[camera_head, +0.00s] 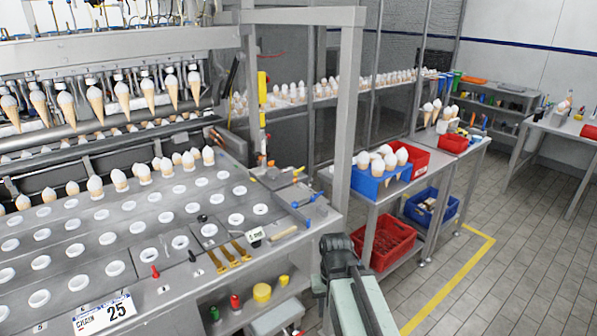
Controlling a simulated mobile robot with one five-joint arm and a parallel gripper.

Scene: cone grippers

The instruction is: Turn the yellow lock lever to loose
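No lever marked as a lock, and no "loose" mark, can be made out. Yellow candidates are several small brass-yellow bars (228,256) lying side by side on the metal plate's front right and a yellow upright part (262,86) on the machine's post. Which one is the lock lever, and its setting, I cannot tell. My arm reaches up from the bottom edge, and its dark end, my gripper (338,250), is just right of the plate's right corner, apart from both candidates. Its fingertips are not clear, so open or shut does not show.
The holed metal plate (118,236) fills the left, with cones hanging above. A post (345,110) rises behind my gripper. To the right stand a blue crate (370,186) of cones and red bins (385,245) on a cart. The tiled floor at right is clear.

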